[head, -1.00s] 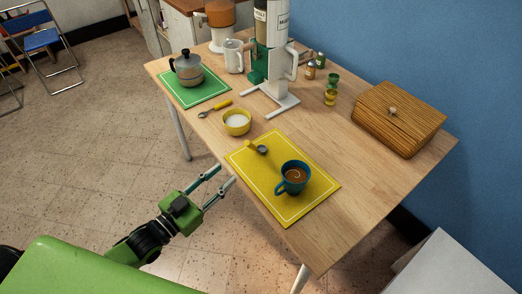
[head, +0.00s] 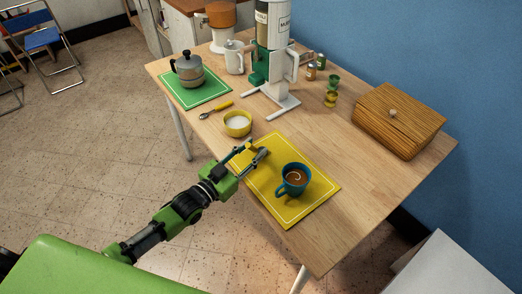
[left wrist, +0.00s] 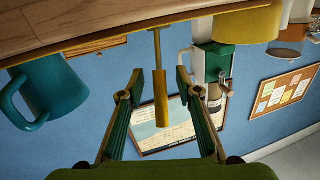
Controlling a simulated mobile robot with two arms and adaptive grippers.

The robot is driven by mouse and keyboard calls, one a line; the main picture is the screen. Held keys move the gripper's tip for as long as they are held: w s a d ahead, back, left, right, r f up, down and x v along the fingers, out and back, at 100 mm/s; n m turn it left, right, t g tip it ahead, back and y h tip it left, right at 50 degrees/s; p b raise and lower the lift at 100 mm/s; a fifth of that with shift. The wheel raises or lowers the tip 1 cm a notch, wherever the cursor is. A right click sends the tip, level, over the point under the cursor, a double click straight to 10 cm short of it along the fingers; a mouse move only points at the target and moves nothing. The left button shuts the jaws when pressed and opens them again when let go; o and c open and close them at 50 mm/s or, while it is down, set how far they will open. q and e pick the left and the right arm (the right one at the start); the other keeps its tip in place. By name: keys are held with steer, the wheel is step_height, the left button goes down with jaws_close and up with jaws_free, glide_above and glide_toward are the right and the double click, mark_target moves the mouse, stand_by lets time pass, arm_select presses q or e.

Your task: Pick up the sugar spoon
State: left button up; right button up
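A yellow-handled spoon (head: 258,149) with a dark scoop lies on the yellow mat (head: 290,215), partly hidden by my left gripper. My left gripper (head: 254,151) is at the mat's left side with its fingers apart around the spoon. In the left wrist view, the spoon's yellow handle (left wrist: 160,105) stands between my open fingers (left wrist: 159,88), with a gap on each side. Another spoon (head: 216,109), silver with a yellow handle, lies behind the yellow bowl (head: 237,131) of white contents. My right gripper is not in view.
A teal mug (head: 292,186) of coffee stands on the yellow mat, right of my left gripper. A moka pot (head: 187,70) stands on a green mat (head: 212,97). A grinder (head: 270,60) and a wooden box (head: 398,125) stand farther back. The table's right front is bare.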

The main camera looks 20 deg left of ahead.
arm_select(q)
steer(key=shift+w+d, duration=0.25)
steer(key=shift+w, duration=0.25)
jaws_close()
